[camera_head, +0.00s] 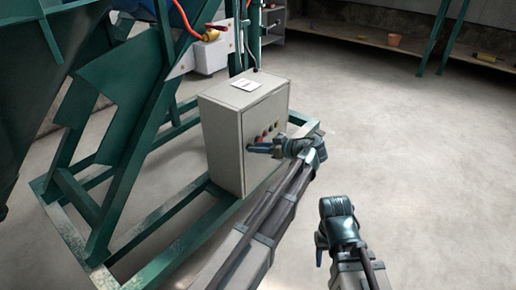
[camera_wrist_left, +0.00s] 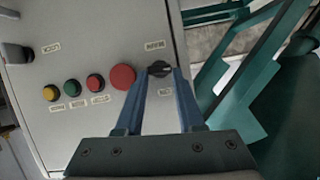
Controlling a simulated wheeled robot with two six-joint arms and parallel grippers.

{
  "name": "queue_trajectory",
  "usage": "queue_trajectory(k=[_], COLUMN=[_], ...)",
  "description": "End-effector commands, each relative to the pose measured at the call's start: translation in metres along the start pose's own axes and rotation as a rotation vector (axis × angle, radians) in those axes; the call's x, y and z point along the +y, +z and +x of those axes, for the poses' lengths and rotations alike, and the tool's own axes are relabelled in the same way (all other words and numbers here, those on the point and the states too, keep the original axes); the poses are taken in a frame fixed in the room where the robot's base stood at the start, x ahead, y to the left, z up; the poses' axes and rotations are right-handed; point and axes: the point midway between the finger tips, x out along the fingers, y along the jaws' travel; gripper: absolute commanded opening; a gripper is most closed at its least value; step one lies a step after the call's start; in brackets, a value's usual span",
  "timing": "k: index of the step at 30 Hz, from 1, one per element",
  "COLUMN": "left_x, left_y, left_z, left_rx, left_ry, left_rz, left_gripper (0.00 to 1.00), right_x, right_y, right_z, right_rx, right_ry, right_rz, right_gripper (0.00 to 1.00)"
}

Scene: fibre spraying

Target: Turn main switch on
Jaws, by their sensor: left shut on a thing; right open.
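A grey control box (camera_head: 222,142) stands on the green frame, with a row of buttons and switches on its front panel. My left gripper (camera_head: 252,148) reaches this panel from the right. In the left wrist view, its blue fingers (camera_wrist_left: 164,76) are closed around a black rotary knob (camera_wrist_left: 160,69) beside a large red button (camera_wrist_left: 123,77). A second black switch (camera_wrist_left: 16,53) sits at the panel's far left in that view. My right gripper (camera_head: 320,245) is open and empty above the floor, apart from the box.
Yellow (camera_wrist_left: 50,93), green (camera_wrist_left: 72,87) and smaller red (camera_wrist_left: 95,82) buttons line up beside the large red one. Green beams (camera_head: 130,225) surround the box's base. The concrete floor (camera_head: 420,160) on the right is clear.

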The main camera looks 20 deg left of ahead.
Motion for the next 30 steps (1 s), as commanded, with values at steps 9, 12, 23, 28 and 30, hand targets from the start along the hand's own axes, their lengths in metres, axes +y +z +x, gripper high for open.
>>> queue_trajectory(k=[9,12,23,28,30], left_x=[0.007,0.008,0.009,0.009,0.009], left_y=[0.002,0.002,0.002,0.002,0.002], left_z=[0.001,0.001,0.001,0.001,0.001], left_rx=[0.0,0.0,-0.001,-0.001,-0.001], left_ry=[-0.091,-0.117,-0.179,-0.189,-0.191], left_rz=[0.219,0.281,0.432,0.458,0.462], left_gripper=[0.0,0.0,0.0,0.0,0.0], right_x=[-0.001,-0.001,-0.002,-0.002,-0.002], right_y=[0.0,-0.001,-0.001,-0.001,-0.001], right_z=[0.007,0.01,0.017,0.018,0.018], right_rx=[0.0,0.0,0.0,0.0,0.0], right_ry=[0.0,0.0,0.0,0.0,0.0], right_rz=[0.0,0.0,0.0,0.0,0.0], right_gripper=[0.5,0.5,0.5,0.5,0.5])
